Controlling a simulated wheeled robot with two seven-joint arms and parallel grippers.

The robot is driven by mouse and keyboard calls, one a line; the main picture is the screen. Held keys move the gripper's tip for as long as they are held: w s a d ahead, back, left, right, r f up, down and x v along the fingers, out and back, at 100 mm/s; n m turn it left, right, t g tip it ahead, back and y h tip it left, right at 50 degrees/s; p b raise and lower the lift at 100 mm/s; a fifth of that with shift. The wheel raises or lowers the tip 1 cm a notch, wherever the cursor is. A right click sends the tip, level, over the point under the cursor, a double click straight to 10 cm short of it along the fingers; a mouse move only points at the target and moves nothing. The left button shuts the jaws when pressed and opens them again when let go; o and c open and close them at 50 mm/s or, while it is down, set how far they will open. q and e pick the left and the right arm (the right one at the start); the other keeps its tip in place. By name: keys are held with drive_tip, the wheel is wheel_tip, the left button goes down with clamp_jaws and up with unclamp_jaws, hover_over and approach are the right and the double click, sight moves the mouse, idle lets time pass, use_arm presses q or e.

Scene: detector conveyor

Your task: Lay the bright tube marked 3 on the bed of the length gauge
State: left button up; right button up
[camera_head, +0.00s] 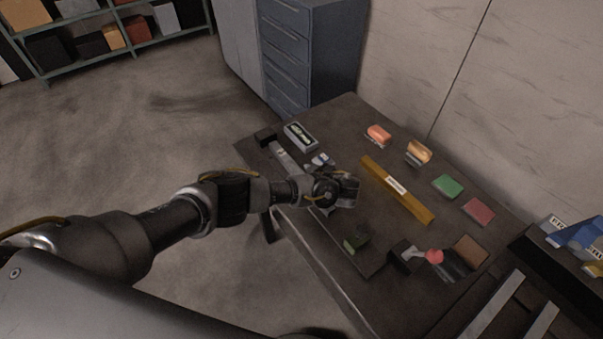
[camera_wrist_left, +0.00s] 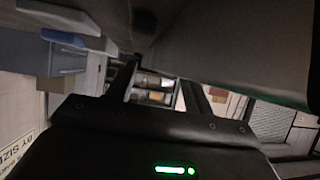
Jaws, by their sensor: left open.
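My left gripper (camera_head: 347,190) is over the near-left part of the dark table, between a pale strip and a yellow bar. Its two dark fingers also show apart in the left wrist view (camera_wrist_left: 158,82), with nothing between them. The pale strip (camera_head: 287,158) runs along the table's near-left edge from a dark end block (camera_head: 265,136). It looks like the length gauge's bed; my gripper and wrist hide part of it. I cannot make out a tube marked 3 or read any number. My right gripper is not in view.
A grey tray (camera_head: 299,137) is at the far left of the table. The yellow bar (camera_head: 418,207) bears a white label.

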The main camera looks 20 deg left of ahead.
use_arm(q)
drive_tip(key=v, duration=0.9)
drive_tip(key=shift+b, duration=0.35)
drive_tip(key=shift+s+d+r+p, duration=0.3)
drive_tip(key=shift+r+p, duration=0.2)
drive_tip(key=shift+p, duration=0.45)
drive_tip(key=shift+s+d+r+p, duration=0.15)
drive_tip(key=shift+s+d+p, duration=0.2)
drive_tip(key=shift+d+p, duration=0.2)
